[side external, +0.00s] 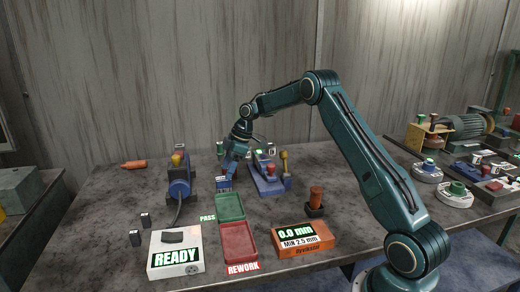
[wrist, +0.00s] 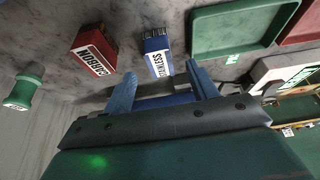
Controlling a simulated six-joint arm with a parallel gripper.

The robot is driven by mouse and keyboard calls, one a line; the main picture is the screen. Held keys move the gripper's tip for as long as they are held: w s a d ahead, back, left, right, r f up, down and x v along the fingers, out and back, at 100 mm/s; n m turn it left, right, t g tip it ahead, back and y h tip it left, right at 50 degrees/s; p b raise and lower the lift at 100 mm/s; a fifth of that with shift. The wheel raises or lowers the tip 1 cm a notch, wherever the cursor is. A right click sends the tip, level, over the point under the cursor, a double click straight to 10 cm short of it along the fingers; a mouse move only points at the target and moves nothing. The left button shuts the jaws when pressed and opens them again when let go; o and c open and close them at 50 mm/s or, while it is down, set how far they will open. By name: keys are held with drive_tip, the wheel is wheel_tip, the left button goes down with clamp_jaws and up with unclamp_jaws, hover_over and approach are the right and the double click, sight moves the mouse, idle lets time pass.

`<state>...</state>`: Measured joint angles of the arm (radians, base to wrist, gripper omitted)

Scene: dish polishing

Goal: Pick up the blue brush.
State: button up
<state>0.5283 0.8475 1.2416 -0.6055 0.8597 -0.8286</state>
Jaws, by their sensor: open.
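The blue brush (wrist: 157,55) is a small blue block with dark bristles on one end and a white label ending in "NLESS". In the side view the blue brush (side external: 223,185) sits on the table behind the green tray. My gripper (wrist: 160,69) is open and empty. Its two blue fingers point toward the brush, which shows between and just beyond the fingertips. In the side view my gripper (side external: 229,174) is low over the table, right by the brush. Whether a finger touches it, I cannot tell.
A red block labelled "CARBON" (wrist: 93,52) stands beside the blue brush. The green tray (side external: 230,207) and red tray (side external: 238,242) lie in front. A blue machine (side external: 179,185) is left and a blue fixture (side external: 268,178) right. A green-topped object (wrist: 25,88) stands farther off.

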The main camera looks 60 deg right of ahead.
sight(223, 178)
drive_tip(key=shift+x, duration=2.55)
drive_tip(key=c, duration=1.1)
